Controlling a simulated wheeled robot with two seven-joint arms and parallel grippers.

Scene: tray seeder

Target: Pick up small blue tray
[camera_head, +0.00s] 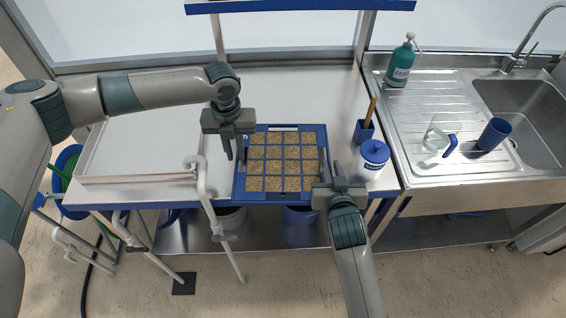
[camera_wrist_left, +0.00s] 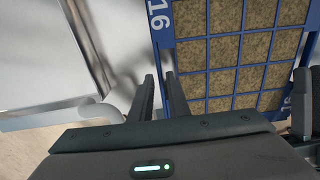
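The small blue tray (camera_head: 238,185) lies flat on the table, with square cells filled with brown, soil-like material. It also shows in the left wrist view (camera_wrist_left: 193,55), with a white "16" on its rim. My left gripper (camera_head: 234,157) points down at the tray's left side. In its wrist view, the two fingers (camera_wrist_left: 160,76) stand apart with a narrow gap at the tray's left rim; contact is unclear. My right gripper (camera_head: 329,166) is at the tray's lower right side, its fingers apart. The tray edge between its fingers is hard to see.
A blue-lidded white jar (camera_head: 374,160) and a blue cup with a wooden handle (camera_head: 364,131) stand right of the tray. A white pipe (camera_head: 202,185) rises at the table's front edge, near my left gripper. A sink (camera_head: 520,95) is at the right.

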